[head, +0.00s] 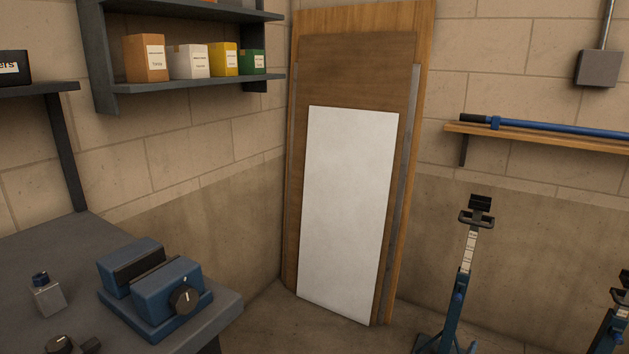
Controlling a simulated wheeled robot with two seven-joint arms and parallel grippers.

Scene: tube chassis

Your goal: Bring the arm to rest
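Neither of my arms and neither gripper shows in the head view. Nothing here shows how the arms are posed or whether either gripper holds anything.
A grey bench (50,250) at lower left bears a blue vise-like device (160,290) and a small metal block (47,295). A shelf (190,87) with boxes hangs above. Boards (350,210) lean in the corner. Blue stands (455,310) are at right, below a wooden shelf (560,140).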

